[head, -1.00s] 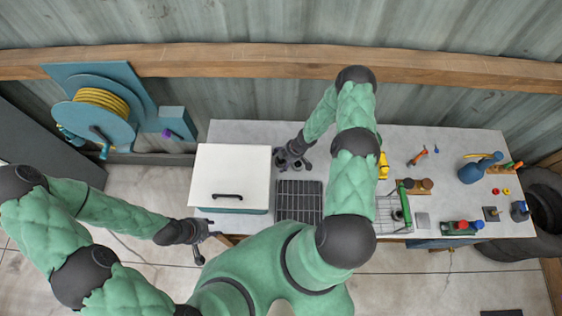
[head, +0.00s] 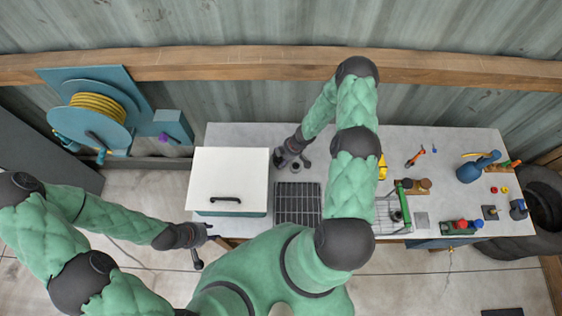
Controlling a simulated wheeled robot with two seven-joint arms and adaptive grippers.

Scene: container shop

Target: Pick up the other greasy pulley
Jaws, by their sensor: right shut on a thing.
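No second pulley can be made out clearly. My left gripper (head: 205,248) hangs in front of the bench's left end, below the box, with its fingers spread and nothing between them.
The white-lidded box (head: 229,175) stands left of my right gripper, and the black grate (head: 297,204) lies just in front of it. A hose reel (head: 98,112) hangs on the wall at left.

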